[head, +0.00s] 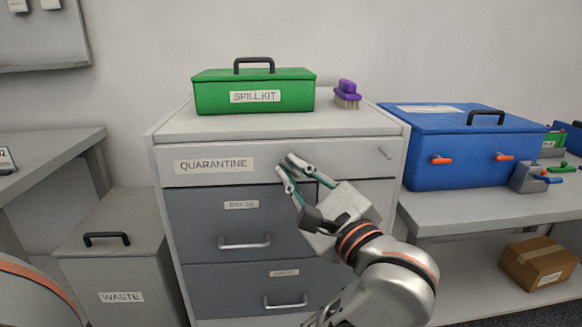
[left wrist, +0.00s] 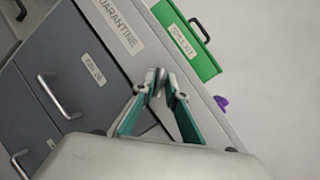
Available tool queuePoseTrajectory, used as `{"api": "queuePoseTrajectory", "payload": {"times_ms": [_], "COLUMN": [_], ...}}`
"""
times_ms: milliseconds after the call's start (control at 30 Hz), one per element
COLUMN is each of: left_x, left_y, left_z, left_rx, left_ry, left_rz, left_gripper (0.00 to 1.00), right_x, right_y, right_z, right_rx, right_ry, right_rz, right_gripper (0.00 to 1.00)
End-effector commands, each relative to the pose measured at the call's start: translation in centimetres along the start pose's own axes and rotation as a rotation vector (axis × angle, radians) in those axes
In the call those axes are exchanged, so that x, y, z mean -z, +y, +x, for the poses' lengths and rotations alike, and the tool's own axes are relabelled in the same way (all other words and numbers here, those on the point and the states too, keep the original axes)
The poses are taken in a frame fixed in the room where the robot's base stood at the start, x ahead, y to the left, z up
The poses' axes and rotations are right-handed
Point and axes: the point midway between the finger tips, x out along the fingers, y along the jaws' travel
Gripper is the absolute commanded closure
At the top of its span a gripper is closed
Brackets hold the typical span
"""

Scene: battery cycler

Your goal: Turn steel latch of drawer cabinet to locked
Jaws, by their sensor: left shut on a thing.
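The drawer cabinet (head: 165,215) stands in the middle of the head view, with a light top panel marked QUARANTINE and grey drawers below. My left gripper (head: 285,164) is at the front of that panel, right of the QUARANTINE label. In the left wrist view, its fingertips (left wrist: 162,82) are close together on a small thing at the panel, which appears to be the steel latch. The fingertips hide most of it, so I cannot tell its angle. The cabinet front (left wrist: 75,60) also shows there, tilted. My right gripper is not in view.
A green spill kit (head: 215,98) and a purple brush (head: 347,94) stand on the cabinet. A grey waste bin (head: 110,265) is at left. A blue case (head: 450,150) stands on the right bench.

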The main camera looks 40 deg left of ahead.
Motion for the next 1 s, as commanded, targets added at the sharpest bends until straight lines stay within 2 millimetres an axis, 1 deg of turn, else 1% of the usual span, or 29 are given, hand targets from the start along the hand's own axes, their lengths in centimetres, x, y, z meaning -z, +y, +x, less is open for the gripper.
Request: {"api": "queuePoseTrajectory", "payload": {"times_ms": [33, 367, 600, 800, 1000], "left_x": [0.3, 0.2, 0.1, 0.2, 0.3], "left_y": [0.4, 0.5, 0.6, 0.7, 0.8], "left_z": [0.0, 0.1, 0.1, 0.2, 0.2], "left_rx": [0.012, 0.127, 0.2, 0.242, 0.268], "left_ry": [-0.003, -0.063, -0.102, -0.123, -0.136], "left_rz": [0.046, 0.325, 0.5, 0.605, 0.667], "left_gripper": [1.0, 1.0, 1.0, 1.0, 1.0], "right_x": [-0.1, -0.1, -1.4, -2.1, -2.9], "right_y": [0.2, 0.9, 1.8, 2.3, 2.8], "right_z": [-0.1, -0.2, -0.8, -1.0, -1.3], "right_rx": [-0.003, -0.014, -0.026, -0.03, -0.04], "right_ry": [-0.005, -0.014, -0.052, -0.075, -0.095], "right_rz": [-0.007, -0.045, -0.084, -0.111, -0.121], "right_gripper": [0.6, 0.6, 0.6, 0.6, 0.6]}}
